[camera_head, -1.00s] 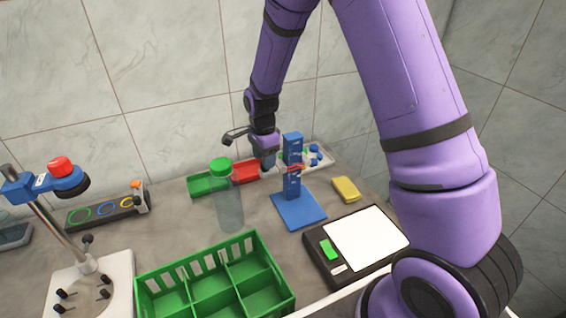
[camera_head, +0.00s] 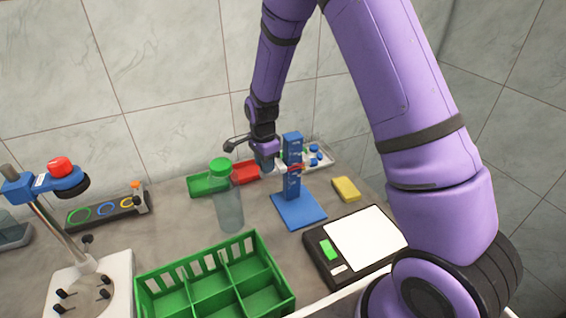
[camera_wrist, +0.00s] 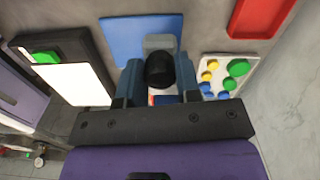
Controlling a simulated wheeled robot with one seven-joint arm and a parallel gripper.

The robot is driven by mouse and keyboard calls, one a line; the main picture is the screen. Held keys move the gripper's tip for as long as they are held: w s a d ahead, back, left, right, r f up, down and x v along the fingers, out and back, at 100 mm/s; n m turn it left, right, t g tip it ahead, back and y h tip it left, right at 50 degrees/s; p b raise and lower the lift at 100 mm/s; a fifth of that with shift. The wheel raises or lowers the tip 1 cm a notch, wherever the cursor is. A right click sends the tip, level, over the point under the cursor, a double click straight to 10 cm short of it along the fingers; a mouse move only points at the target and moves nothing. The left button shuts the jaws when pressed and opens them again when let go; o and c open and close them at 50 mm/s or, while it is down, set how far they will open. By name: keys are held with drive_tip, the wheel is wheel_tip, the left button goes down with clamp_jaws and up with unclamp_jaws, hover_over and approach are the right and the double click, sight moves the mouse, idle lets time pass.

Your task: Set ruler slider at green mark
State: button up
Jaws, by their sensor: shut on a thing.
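The ruler stand is a blue upright post (camera_head: 293,180) on a flat blue base (camera_head: 300,212); the base also shows in the wrist view (camera_wrist: 125,38). A pale slider with red on it (camera_head: 294,168) sits partway up the post. My gripper (camera_head: 277,165) is at the left side of the post, at the slider's height. In the wrist view, my gripper (camera_wrist: 160,86) is shut on the slider, whose round black knob (camera_wrist: 159,68) shows between the fingers. I cannot make out the green mark; the ruler's face is small and partly hidden.
Green and red bins (camera_head: 207,184) stand behind and left of the post. A tray of coloured caps (camera_wrist: 226,75) lies close by. A scale (camera_head: 362,240), yellow block (camera_head: 346,189), clear green-topped bottle (camera_head: 229,205) and green crate (camera_head: 215,285) surround the stand.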

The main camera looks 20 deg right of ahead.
drive_tip(key=shift+r, duration=2.2)
drive_tip(key=o, duration=0.7)
wheel_tip(320, 180, up, 8)
drive_tip(key=shift+f, duration=0.1)
